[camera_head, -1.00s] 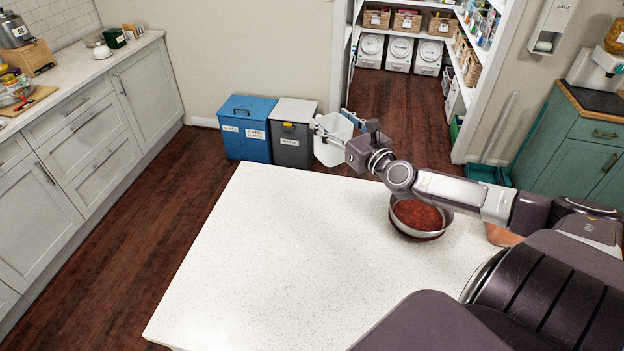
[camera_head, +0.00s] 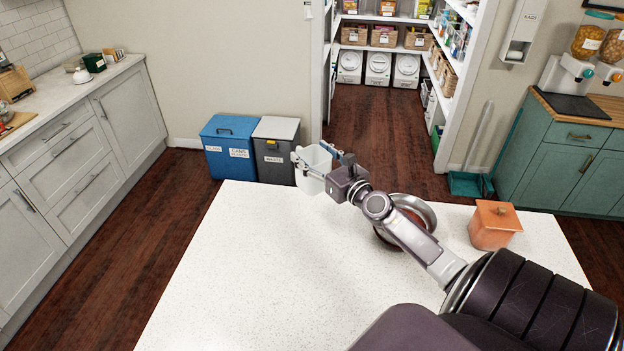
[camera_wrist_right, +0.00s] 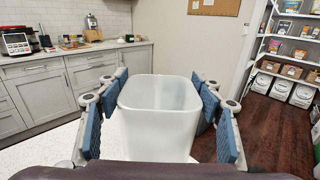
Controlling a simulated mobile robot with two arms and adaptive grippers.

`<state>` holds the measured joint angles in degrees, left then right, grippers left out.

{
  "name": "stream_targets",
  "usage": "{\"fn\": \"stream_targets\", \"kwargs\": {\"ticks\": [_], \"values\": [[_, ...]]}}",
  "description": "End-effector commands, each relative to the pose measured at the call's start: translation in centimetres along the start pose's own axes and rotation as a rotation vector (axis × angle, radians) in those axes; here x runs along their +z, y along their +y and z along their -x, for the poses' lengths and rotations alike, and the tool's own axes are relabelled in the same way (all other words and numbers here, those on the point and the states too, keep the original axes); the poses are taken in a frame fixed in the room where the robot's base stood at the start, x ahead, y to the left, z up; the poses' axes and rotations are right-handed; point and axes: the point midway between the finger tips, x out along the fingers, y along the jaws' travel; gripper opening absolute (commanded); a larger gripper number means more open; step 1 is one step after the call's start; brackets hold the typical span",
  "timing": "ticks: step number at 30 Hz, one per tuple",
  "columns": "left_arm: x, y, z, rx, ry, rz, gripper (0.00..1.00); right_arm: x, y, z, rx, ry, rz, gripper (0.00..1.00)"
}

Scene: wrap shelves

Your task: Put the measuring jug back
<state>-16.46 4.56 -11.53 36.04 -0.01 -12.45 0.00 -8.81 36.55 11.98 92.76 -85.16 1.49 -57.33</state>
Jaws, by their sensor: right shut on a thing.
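The measuring jug (camera_head: 314,167) is a white, translucent, open-topped container. It is held upright near the far edge of the white counter (camera_head: 250,260) in the head view. My right gripper (camera_head: 322,170) is shut on it. In the right wrist view the jug (camera_wrist_right: 160,122) fills the middle, with the blue finger pads of my right gripper (camera_wrist_right: 160,115) on both sides of it. Its inside looks empty in the part that shows. My left gripper is not in view.
A metal bowl (camera_head: 424,208), partly hidden by my right arm, and an orange lidded canister (camera_head: 494,225) stand on the counter. Blue (camera_head: 232,150) and grey (camera_head: 275,152) bins stand beyond it. An open pantry with shelves (camera_head: 385,18) lies behind, with clear wooden floor before it.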

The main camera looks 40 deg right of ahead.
Motion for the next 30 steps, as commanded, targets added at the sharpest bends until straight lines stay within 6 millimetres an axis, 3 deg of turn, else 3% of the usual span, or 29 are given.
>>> {"fn": "stream_targets", "kwargs": {"ticks": [1,6,12,20,26,30], "values": [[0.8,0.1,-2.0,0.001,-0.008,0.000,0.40,-1.9,0.0,-0.1,0.000,-0.002,0.000,0.03],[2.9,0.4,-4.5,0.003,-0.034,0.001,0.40,-4.9,0.0,-0.1,0.000,-0.002,-0.001,0.03],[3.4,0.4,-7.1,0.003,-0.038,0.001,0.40,-8.1,0.0,-0.1,0.000,-0.003,-0.002,0.03],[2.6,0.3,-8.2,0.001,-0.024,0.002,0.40,-9.9,0.0,-0.1,0.001,-0.002,0.001,0.03],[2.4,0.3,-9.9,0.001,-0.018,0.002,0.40,-13.0,0.0,-0.1,0.000,-0.001,-0.003,0.03],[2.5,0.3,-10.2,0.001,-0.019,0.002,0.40,-13.8,0.0,-0.1,0.002,-0.003,0.000,0.03]]}}
